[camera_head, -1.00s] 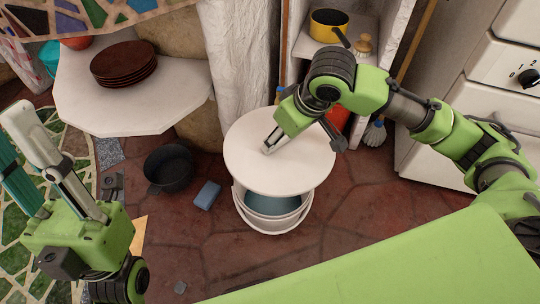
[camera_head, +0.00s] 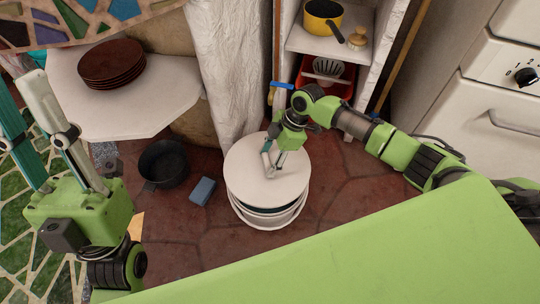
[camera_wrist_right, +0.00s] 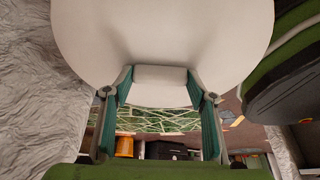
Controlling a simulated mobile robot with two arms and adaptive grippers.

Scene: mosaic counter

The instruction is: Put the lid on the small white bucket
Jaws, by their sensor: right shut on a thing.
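The round white lid (camera_head: 245,185) is over the small white bucket (camera_head: 268,222) in the head view. A dark strip of the bucket's inside shows between the lid's front edge and the bucket's rim; the back of the rim is hidden. My right gripper (camera_head: 268,166) is shut on the lid's handle. In the right wrist view the pale handle (camera_wrist_right: 160,78) sits between the fingers, with the lid's white face (camera_wrist_right: 165,30) behind it. My left gripper (camera_head: 24,118) is open and empty at the left, away from the bucket.
A dark pot (camera_head: 165,167) and a blue sponge (camera_head: 203,191) are on the floor left of the bucket. A white table (camera_head: 120,118) bears stacked brown plates (camera_head: 112,68). A shelf (camera_head: 303,42) with a yellow pan (camera_head: 322,20) stands behind. A white stove (camera_head: 468,110) is at right.

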